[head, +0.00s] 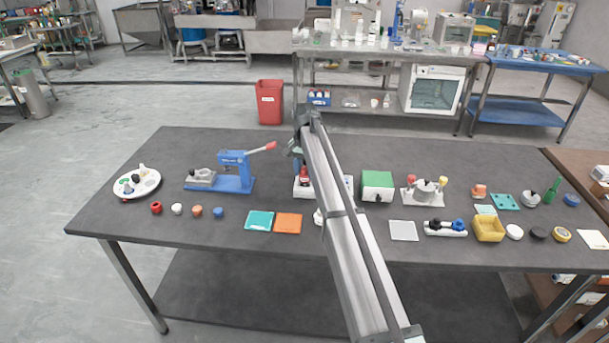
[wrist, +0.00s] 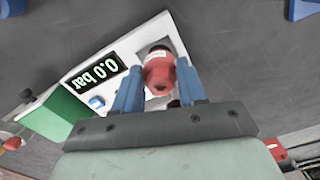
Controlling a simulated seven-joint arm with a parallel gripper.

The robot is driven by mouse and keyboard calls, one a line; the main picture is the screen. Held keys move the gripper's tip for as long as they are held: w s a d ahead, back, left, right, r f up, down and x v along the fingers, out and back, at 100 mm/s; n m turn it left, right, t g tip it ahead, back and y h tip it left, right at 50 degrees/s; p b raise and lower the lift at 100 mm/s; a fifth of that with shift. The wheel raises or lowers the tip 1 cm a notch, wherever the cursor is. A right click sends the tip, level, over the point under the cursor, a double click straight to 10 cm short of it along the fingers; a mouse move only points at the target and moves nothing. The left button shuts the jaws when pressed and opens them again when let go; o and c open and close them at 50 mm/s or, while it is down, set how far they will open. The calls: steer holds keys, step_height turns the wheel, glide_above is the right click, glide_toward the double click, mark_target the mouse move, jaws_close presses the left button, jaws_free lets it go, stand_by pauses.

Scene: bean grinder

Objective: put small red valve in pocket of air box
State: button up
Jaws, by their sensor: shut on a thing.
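The small red valve (wrist: 158,74) is between the two blue fingers of my gripper (wrist: 159,66) in the wrist view. My gripper is shut on it. The valve has a pale label band and a dark end, and it overlaps the white top of the air box (wrist: 110,94), which has a black "0.0 bar" display. In the head view the red valve (head: 304,174) shows just left of my arm, at the white air box (head: 302,190). My arm hides most of the box there.
A green box (head: 377,183) with a black knob stands right of the air box. A blue press (head: 233,178) stands to the left. Teal (head: 259,221) and orange (head: 288,223) plates lie in front. The table between press and air box is clear.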

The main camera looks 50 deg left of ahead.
mark_target(305, 169)
steer(key=shift+f, duration=0.95)
steer(key=o, duration=1.1)
steer(key=shift+f, duration=0.1)
step_height(305, 169, up, 12)
steer(key=shift+r, duration=0.15)
